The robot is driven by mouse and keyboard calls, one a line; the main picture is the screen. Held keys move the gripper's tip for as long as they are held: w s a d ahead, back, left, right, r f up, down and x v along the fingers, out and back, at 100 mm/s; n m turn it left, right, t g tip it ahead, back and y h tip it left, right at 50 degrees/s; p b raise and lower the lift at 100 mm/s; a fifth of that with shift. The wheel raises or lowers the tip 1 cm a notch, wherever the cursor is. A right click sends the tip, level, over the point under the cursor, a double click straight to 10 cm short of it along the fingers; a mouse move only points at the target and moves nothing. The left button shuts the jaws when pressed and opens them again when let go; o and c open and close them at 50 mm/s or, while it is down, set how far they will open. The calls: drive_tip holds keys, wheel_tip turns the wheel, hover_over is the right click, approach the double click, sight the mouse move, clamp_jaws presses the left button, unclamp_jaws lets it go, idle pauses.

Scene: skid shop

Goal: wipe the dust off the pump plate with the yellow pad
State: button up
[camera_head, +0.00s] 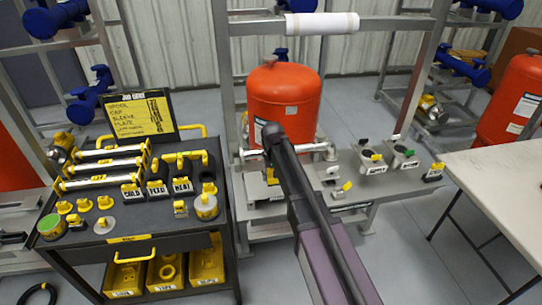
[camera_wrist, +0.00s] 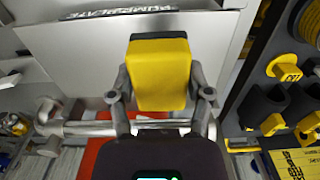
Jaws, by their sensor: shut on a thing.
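My gripper (camera_wrist: 160,92) is shut on the yellow pad (camera_wrist: 160,75), a block with a dark far edge held between its two fingers. In the wrist view the pad is over the pale grey pump plate (camera_wrist: 75,52), whose dark label (camera_wrist: 118,13) reads upside down at the far edge. I cannot tell whether the pad touches the plate. No dust can be made out on the plate. In the head view my arm covers most of the gripper and the plate; a small yellow patch shows beside the arm.
A red tank (camera_head: 284,98) and a metal pipe (camera_wrist: 90,128) stand close to the plate. A dark tool cart (camera_head: 160,250) with yellow-handled parts and a sign board (camera_head: 142,115) is at the left. Labelled cups (camera_head: 402,157) sit on the skid's right side. A pale table (camera_head: 500,185) stands far right.

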drive_tip(key=w+a+r+p, duration=0.1)
drive_tip(key=w+a, duration=0.1)
drive_tip(key=w, duration=0.5)
drive_tip(key=shift+r, duration=0.4)
drive_tip(key=shift+f, duration=0.15)
